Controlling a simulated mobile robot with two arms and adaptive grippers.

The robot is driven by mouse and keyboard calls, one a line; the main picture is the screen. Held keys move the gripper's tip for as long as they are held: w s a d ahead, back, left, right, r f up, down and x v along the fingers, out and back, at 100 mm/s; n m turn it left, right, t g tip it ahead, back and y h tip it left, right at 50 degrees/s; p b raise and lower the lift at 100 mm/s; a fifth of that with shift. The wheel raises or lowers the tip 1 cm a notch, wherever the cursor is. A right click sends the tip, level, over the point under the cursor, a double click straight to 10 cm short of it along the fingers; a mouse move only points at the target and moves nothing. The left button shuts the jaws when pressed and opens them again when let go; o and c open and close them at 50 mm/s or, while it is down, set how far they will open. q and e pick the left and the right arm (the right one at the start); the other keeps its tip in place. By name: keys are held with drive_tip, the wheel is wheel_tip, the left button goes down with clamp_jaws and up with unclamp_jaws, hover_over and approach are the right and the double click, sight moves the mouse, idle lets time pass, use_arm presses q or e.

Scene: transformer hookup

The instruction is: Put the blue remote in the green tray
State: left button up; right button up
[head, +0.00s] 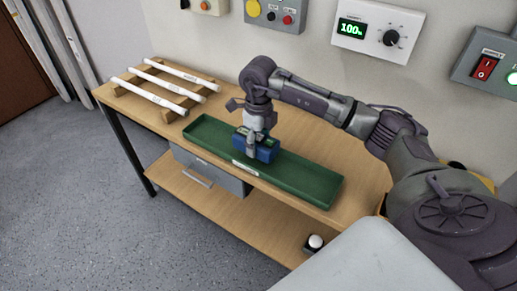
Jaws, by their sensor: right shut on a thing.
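The blue remote (263,152) is a blocky blue thing over the middle of the green tray (308,182). My right gripper (251,148) points down from above and is shut on the remote. The remote is within the tray's outline; I cannot tell whether it touches the tray floor. The gripper fingers hide part of the remote. The tray is long and shallow and lies along the front of the wooden table, with a white label on its front wall. My left gripper is not in view.
White tubes (165,85) lie on a wooden rack (172,113) at the table's left end. Control boxes, including a dial panel reading 100% (378,30) and a red switch box (486,66), hang on the wall. A grey drawer (205,172) is under the tabletop.

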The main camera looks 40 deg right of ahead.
sight(259, 136)
wheel_tip(259, 136, down, 3)
drive_tip(key=shift+f, duration=0.15)
drive_tip(key=shift+s+f, duration=0.1)
drive_tip(key=shift+f, duration=0.1)
drive_tip(key=o, duration=1)
drive_tip(key=shift+r, duration=0.1)
drive_tip(key=shift+r, duration=0.15)
wheel_tip(259, 136, up, 12)
